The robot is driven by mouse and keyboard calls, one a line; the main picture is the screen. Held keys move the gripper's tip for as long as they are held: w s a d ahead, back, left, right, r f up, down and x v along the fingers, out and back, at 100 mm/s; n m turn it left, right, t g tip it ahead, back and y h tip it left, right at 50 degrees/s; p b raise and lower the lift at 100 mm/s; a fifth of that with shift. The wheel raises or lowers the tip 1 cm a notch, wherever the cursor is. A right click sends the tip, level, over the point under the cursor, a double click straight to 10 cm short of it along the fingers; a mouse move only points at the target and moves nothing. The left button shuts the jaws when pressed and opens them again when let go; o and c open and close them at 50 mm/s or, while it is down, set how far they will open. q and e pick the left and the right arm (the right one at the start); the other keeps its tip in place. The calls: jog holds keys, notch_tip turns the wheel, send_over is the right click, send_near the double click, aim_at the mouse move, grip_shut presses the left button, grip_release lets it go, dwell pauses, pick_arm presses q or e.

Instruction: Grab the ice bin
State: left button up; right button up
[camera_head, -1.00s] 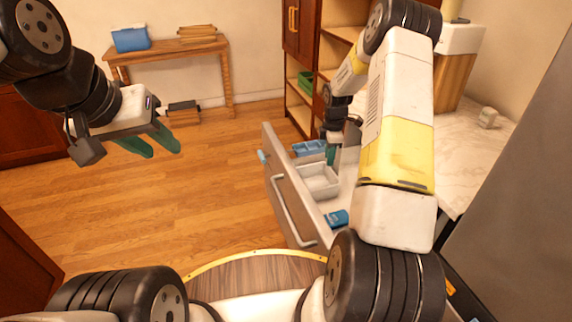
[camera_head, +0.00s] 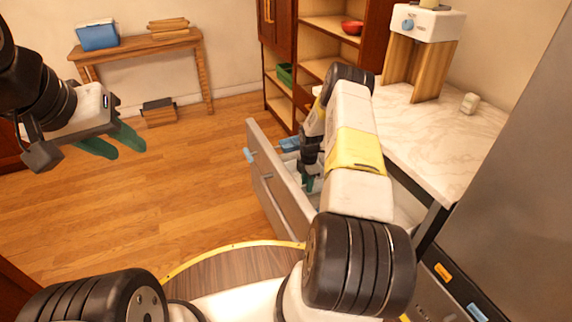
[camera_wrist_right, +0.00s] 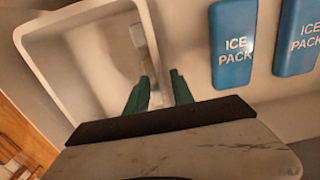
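The ice bin is the white open bin (camera_wrist_right: 92,62) inside the pulled-out drawer (camera_head: 272,172). It looks empty in the right wrist view; my right arm hides most of it in the head view. My right gripper (camera_wrist_right: 160,88) points down into the drawer, its green fingers apart. One finger is inside the bin and the other is outside, with the bin's right wall between them. I see no firm contact with the wall. My left gripper (camera_head: 113,142) is open and empty in the air, far left of the drawer.
Blue ice packs (camera_wrist_right: 234,45) lie in the drawer right of the bin. A marble counter (camera_head: 440,135) and a tall grey appliance (camera_head: 510,190) stand to the right. A shelf cabinet (camera_head: 290,75) is behind. The wooden floor left of the drawer is clear.

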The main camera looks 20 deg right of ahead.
jog(key=shift+f, duration=0.35)
grip_shut()
jog(key=shift+r, duration=0.1)
dwell(1.1)
